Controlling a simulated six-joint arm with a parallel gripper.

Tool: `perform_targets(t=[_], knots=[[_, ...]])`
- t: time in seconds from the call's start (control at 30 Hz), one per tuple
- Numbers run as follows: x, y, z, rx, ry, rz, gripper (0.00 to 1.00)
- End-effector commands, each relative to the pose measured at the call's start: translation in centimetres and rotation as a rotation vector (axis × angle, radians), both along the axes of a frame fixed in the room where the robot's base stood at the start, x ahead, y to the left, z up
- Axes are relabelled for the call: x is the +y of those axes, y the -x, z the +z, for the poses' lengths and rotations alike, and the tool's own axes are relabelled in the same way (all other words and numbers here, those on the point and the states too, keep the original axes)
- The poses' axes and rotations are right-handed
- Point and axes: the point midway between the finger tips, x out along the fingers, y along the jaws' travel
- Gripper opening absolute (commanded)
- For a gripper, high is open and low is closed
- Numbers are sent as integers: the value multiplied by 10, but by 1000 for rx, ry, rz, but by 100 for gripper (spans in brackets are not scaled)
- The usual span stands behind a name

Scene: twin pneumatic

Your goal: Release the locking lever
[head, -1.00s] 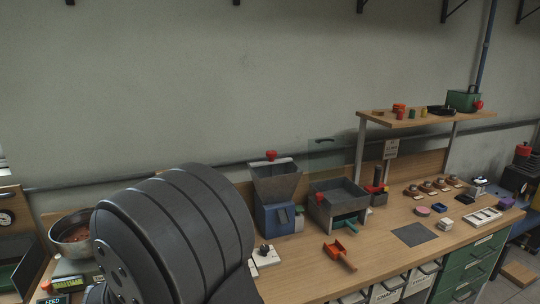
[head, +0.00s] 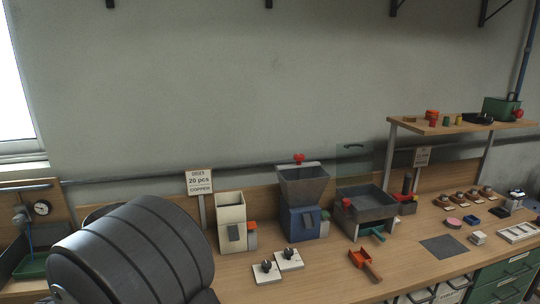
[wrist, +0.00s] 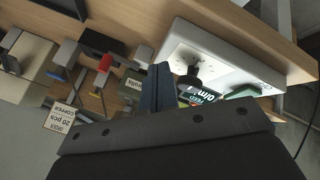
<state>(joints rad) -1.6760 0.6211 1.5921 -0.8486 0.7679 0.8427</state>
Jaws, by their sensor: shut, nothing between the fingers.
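I cannot tell for certain which part is the locking lever. A grey tray-like machine (head: 366,207) on the bench has a teal handle (head: 377,234) at its front and a red knob (head: 346,203). My gripper (wrist: 157,84) shows in the wrist view with its narrow dark fingers together and nothing between them. It points toward a white panel (wrist: 229,62) that carries a black knob (wrist: 192,78) and a small lit display (wrist: 204,96). Whether the fingers touch the panel is unclear. In the head view the gripper is hidden behind my arm.
A blue hopper machine (head: 302,222) and a cream bin (head: 231,216) stand along the wall. Two white plates with black knobs (head: 289,256) and an orange scoop (head: 360,258) lie in front. A shelf (head: 450,125) stands at the right. The wooden bench (head: 325,275) has some free surface at the front.

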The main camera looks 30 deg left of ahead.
Motion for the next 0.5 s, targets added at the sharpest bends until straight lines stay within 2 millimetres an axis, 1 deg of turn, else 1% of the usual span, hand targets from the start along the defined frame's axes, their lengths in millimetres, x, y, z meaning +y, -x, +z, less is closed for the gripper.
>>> perform_targets(t=[0.1, 0.4, 0.47, 0.5], knots=[[-2, 5, 6, 1, -2, 0, 0], [-2, 7, 7, 1, -1, 1, 0], [-2, 7, 7, 1, -1, 1, 10], [-2, 7, 7, 1, -1, 1, 18]])
